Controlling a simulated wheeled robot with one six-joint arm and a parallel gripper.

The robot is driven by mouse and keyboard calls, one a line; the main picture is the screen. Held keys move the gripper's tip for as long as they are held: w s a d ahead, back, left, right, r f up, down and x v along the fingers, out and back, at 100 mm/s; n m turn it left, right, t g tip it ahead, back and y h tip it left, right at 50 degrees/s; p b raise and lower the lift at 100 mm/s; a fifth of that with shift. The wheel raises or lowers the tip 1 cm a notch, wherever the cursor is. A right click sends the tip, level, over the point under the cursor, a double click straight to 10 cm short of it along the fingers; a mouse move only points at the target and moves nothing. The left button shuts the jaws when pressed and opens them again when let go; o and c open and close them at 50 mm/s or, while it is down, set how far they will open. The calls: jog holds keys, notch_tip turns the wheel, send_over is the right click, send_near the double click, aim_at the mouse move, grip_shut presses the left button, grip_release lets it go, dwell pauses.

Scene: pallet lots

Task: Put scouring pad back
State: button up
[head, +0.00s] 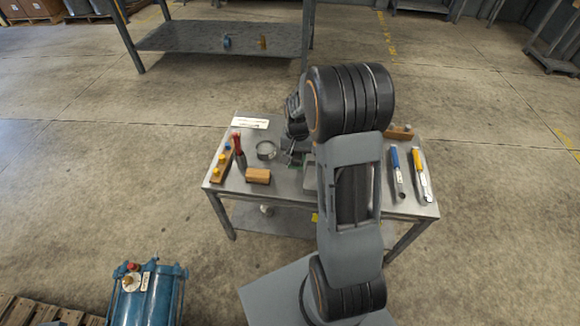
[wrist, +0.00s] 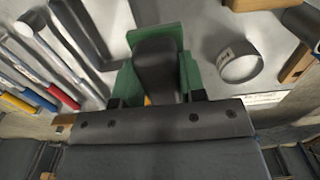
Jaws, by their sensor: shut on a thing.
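The green scouring pad (wrist: 188,75) is in my gripper (wrist: 157,98) in the wrist view. A dark rounded part covers the middle of the pad, with green showing on both sides and beyond it. The dark jaws are shut on it. In the head view my gripper (head: 296,158) is over the middle of the metal table (head: 285,203), left of my arm, and only a sliver of green (head: 293,166) shows. I cannot tell whether the pad touches the tabletop.
A grey ring (head: 266,150), wooden block (head: 258,176), red-handled tool (head: 239,143) and wooden rack (head: 217,172) stand left. A white label (head: 250,123) lies at back left. Blue-handled (head: 396,168) and yellow-handled (head: 421,170) tools lie right. My arm hides part of the table.

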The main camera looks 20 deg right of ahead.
jog(key=w+f, duration=0.1)
jog(key=w+f+b, duration=0.1)
jog(key=f, duration=0.1)
jog(key=w+f, duration=0.2)
jog(key=shift+a+f, duration=0.1)
jog(key=shift+f, duration=0.1)
jog(key=shift+w+f+b, duration=0.15)
jog(key=shift+f+b, duration=0.35)
jog(key=shift+f, duration=0.35)
jog(key=shift+w+f+b, duration=0.1)
jog(key=shift+f+b, duration=0.4)
jog(key=shift+f, duration=0.3)
jog(key=shift+f, duration=0.2)
jog(key=o, duration=0.9)
jog(key=shift+r, duration=0.15)
